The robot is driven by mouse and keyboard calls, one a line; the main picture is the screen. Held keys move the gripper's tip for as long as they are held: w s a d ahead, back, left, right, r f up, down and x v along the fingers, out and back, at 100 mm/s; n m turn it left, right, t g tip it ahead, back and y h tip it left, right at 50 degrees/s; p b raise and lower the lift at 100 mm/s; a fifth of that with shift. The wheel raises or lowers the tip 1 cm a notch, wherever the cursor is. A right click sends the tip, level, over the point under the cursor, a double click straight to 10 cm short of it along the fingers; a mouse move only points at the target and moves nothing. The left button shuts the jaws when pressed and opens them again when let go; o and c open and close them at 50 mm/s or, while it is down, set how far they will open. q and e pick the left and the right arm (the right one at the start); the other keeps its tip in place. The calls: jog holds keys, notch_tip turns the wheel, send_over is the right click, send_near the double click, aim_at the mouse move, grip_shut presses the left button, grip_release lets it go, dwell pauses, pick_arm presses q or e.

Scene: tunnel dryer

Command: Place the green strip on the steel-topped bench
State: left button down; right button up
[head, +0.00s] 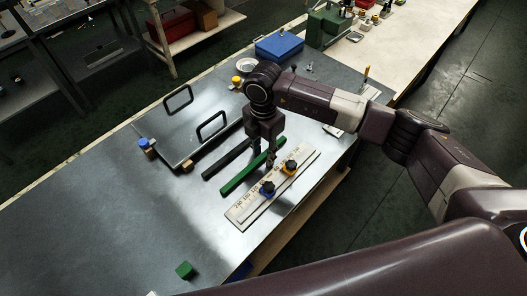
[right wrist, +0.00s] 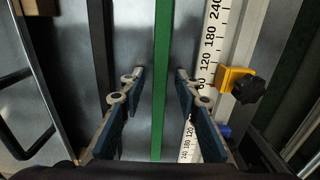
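The green strip (head: 251,167) lies on the steel-topped bench (head: 110,218), between a black strip and a ruler fixture. In the right wrist view the green strip (right wrist: 162,75) runs lengthwise between the open fingers of my right gripper (right wrist: 159,72), with a gap on each side. In the head view my right gripper (head: 270,158) points down over the strip and hides part of it. I cannot tell its exact height above the strip. My left gripper is not in view.
The black strip (head: 221,159) lies just left of the green one. The ruler fixture (head: 245,208) with a yellow clamp (head: 290,167) and a blue clamp (head: 267,188) lies to its right. The bench's left front is mostly clear, with a green block (head: 184,270).

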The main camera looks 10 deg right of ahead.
aim_at(263, 155)
jog(key=shift+r, duration=0.1)
jog(key=shift+r, duration=0.2)
notch_tip(263, 155, up, 12)
jog(key=b, duration=0.3)
jog(key=shift+f, duration=0.15)
dwell(0.3)
